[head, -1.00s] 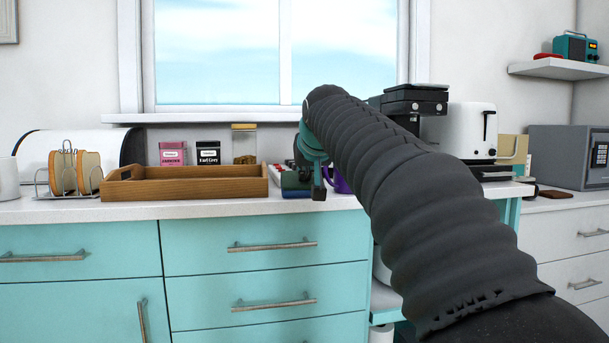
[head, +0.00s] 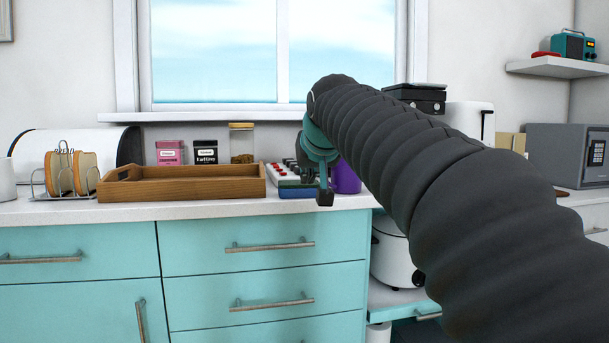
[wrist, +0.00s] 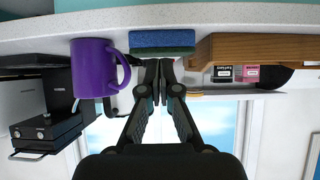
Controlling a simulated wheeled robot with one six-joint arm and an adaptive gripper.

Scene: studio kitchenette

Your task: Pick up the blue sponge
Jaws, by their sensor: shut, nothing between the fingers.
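The blue sponge (head: 297,192), blue with a green layer on top, lies near the front edge of the white counter, between the wooden tray and a purple mug. It also shows in the wrist view (wrist: 162,39), where the picture is upside down. My gripper (head: 325,197) is shut and empty. In the head view it overlaps the sponge's right end, with the fingertips pointing down. In the wrist view the closed fingertips (wrist: 160,76) line up with the sponge's middle and appear apart from it.
The wooden tray (head: 180,191) stands close left of the sponge. The purple mug (head: 347,178) stands close right, partly hidden by my arm. A red-and-white item (head: 283,173) lies behind the sponge. Tins and a jar (head: 242,143) stand by the window.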

